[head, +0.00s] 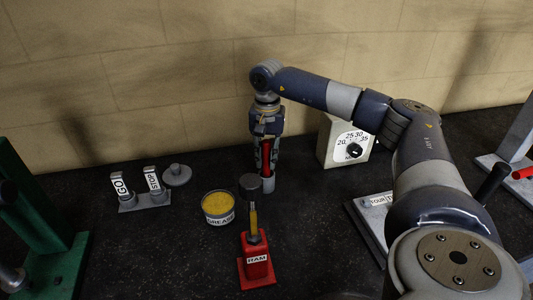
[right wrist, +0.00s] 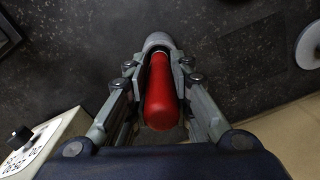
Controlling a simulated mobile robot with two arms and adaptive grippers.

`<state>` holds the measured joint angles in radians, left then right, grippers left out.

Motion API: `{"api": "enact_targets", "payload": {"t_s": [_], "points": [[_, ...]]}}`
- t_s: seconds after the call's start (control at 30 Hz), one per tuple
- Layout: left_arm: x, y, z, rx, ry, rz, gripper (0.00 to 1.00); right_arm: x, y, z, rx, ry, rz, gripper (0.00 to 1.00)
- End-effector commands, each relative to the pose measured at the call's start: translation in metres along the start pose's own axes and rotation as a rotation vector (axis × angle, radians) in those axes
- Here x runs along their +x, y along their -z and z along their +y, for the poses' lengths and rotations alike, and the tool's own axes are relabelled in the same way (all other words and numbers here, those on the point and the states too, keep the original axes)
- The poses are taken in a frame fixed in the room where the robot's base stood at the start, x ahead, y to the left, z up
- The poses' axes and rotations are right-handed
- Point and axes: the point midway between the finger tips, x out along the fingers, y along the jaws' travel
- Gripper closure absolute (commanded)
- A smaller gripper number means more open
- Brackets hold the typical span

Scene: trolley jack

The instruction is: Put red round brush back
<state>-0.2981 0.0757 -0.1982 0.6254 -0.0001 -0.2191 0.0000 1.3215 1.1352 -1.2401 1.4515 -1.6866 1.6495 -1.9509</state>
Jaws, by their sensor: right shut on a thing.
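The red round brush (right wrist: 160,95) shows as a rounded red handle between my right gripper's fingers (right wrist: 160,75) in the right wrist view. In the head view my right gripper (head: 265,160) points down and is shut on the red brush (head: 266,158), which stands about upright. A grey cylinder (head: 267,185) shows at the brush's lower end, close to the dark bench top; it also shows at the far end of the handle in the wrist view (right wrist: 158,42). I cannot tell whether it is a holder or part of the brush. My left gripper is not in view.
A grease tin (head: 218,222) and a red RAM block (head: 257,268) with a yellow rod stand in front of my gripper. GO and STOP switches (head: 143,197) are left. A white dial box (head: 336,145) is right, near the wall. A green frame (head: 65,262) stands far left.

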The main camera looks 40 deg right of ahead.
Motion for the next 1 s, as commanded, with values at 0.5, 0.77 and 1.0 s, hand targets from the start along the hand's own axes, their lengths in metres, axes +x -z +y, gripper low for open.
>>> {"api": "enact_targets", "payload": {"t_s": [0.5,0.77,1.0], "points": [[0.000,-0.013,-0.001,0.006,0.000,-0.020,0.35,0.001,0.000,0.000,0.000,0.000,0.000,0.60],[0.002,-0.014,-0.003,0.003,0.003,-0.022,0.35,-0.003,0.000,-0.001,0.000,0.003,0.001,0.60],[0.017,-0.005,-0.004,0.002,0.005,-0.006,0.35,-0.043,0.000,-0.002,-0.001,0.006,0.003,0.60]]}}
